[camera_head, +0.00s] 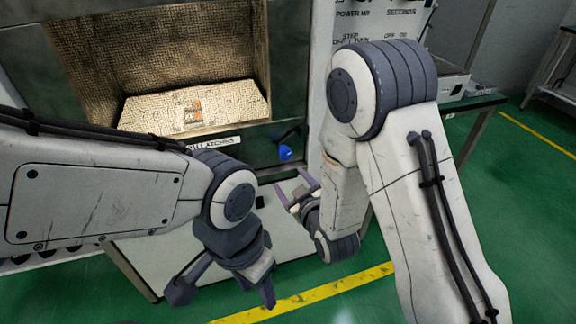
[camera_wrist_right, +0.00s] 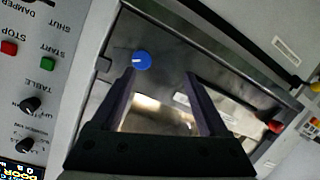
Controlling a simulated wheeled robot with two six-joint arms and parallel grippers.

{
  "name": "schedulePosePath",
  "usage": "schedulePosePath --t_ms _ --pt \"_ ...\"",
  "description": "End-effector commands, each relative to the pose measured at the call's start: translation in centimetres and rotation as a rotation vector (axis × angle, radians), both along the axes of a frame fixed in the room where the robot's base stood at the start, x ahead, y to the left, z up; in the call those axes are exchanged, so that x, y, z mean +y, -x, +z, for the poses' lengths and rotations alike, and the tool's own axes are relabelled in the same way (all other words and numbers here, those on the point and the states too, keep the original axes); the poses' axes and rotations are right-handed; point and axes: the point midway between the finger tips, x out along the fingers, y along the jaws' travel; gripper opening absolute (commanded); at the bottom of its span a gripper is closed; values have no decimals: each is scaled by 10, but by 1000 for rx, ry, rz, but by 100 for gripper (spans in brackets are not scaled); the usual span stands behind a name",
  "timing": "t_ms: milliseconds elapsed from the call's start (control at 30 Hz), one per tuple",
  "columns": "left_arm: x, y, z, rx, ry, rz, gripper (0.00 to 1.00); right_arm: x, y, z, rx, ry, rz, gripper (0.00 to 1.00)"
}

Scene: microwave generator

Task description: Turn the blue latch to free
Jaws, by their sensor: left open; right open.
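The blue latch (camera_head: 285,152) is a small round knob on the dark front frame of the microwave generator, at the lower right of its opening. In the right wrist view the blue latch (camera_wrist_right: 142,61) appears just beyond the fingertips, closer to the left finger, with a small pale mark at its left edge. My right gripper (camera_head: 297,187) is open and empty, a little below the latch and apart from it. It also shows in the right wrist view (camera_wrist_right: 160,76), fingers spread. My left gripper (camera_head: 224,291) is open and empty, low in front of the machine, pointing downward.
The lit chamber (camera_head: 190,105) stands open behind my left arm. A pale panel (camera_head: 150,262) lies below it. In the right wrist view, a control panel with a green button (camera_wrist_right: 48,64) and a red button (camera_wrist_right: 9,47) is at left. Green floor is free at right.

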Motion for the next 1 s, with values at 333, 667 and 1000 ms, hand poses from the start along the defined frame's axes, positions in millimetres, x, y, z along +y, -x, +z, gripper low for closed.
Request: schedulePosePath --t_ms 333,667,1000 --pt "0 0 -21 0 0 0 50 -23 -3 -8 -248 -9 -33 77" --pt "0 0 -37 0 0 0 50 -11 -44 -3 -258 -11 -34 77" --pt "0 0 -31 0 0 0 50 6 -93 -4 -255 -10 -34 77"
